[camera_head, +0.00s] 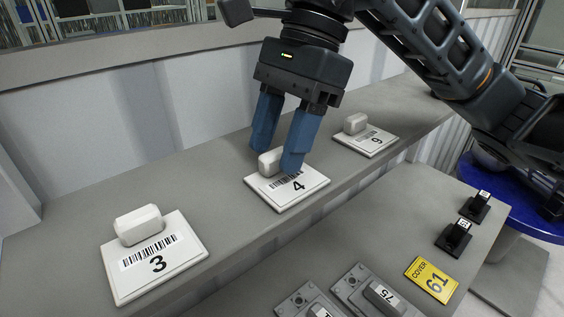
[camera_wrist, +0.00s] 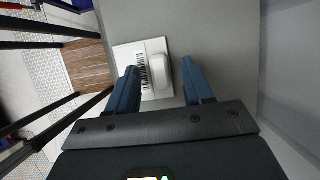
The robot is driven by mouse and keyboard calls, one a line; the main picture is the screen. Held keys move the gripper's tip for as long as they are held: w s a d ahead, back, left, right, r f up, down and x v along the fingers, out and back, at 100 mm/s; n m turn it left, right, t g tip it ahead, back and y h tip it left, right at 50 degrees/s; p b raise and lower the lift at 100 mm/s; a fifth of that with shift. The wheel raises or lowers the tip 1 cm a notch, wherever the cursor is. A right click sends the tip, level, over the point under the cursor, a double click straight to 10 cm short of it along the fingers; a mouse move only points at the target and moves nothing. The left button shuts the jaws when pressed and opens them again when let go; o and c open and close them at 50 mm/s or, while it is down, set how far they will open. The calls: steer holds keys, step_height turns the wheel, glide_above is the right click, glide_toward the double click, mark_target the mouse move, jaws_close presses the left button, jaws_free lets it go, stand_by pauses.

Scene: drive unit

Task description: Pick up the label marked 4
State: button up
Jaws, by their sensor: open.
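The label marked 4 (camera_head: 299,191) is a white plate with a barcode and a raised white block as a handle, lying on the grey ledge in the head view. It also shows in the wrist view (camera_wrist: 125,58), with its white block (camera_wrist: 164,76) between the fingers. My gripper (camera_head: 275,157) is open above the label, with one blue finger on each side of the white block. In the wrist view my gripper (camera_wrist: 162,80) shows the same gap around the block. I cannot tell whether a finger touches it. The right finger hides part of the block and barcode in the head view.
The label marked 3 (camera_head: 157,264) lies at the front left of the ledge, and the label marked 9 (camera_head: 367,140) lies farther back right. A lower grey table (camera_head: 360,245) holds a yellow cover tag 61 (camera_head: 432,280), grey parts and small black holders. A wall stands behind the ledge.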

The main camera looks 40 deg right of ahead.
steer(key=shift+f, duration=0.15)
jaws_close()
stand_by(0.4)
steer(key=shift+s+r+b, duration=0.1)
steer(key=shift+r+b, duration=0.1)
steer(key=shift+b, duration=0.2)
